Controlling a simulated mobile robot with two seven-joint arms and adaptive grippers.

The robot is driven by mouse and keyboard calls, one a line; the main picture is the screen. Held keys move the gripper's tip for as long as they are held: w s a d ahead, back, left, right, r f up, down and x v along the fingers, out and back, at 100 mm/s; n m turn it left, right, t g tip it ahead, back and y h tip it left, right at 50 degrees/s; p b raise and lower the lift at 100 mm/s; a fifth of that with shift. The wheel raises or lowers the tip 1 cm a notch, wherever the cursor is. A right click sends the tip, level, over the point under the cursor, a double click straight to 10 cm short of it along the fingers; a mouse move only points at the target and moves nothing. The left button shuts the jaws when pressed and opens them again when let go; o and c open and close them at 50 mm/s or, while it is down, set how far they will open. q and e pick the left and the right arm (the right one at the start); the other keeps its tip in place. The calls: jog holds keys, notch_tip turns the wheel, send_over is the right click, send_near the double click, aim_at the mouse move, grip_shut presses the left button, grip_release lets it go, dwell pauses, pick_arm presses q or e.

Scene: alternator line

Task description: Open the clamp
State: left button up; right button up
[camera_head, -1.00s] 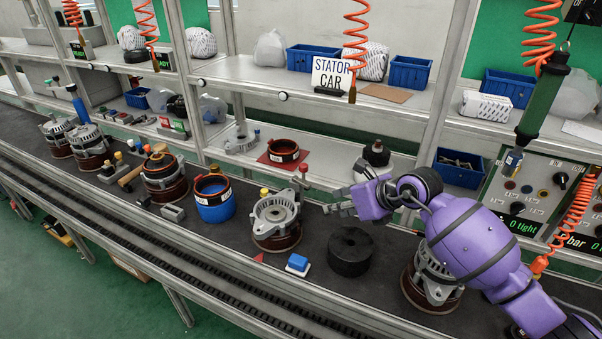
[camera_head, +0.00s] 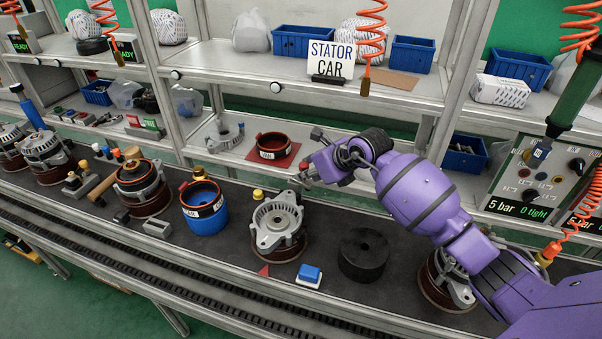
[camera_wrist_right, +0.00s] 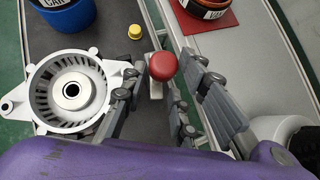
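The clamp shows as a round red knob (camera_wrist_right: 163,66) on a short light grey stem in the right wrist view, beside the alternator housing (camera_wrist_right: 72,90). The same grey, finned housing stands on the dark belt in the head view (camera_head: 278,222). My right gripper (camera_wrist_right: 168,98) is open, one finger on each side of the knob in the picture; I cannot tell whether it touches. In the head view my right gripper (camera_head: 303,180) is behind and right of the housing and largely covers the clamp. My left gripper is not in view.
A yellow-capped part (camera_wrist_right: 134,32) stands close by. A black cylinder (camera_head: 364,254) and a blue-and-white block (camera_head: 309,275) lie in front on the belt. A blue stator ring (camera_head: 204,208) is to the left. A red ring on a red mat (camera_head: 283,160) lies behind on the shelf.

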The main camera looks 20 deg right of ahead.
jog(key=x, duration=0.3)
jog(key=shift+w+a+f, duration=0.15)
jog(key=shift+w+f, duration=0.05)
jog(key=shift+c, duration=0.3)
grip_shut()
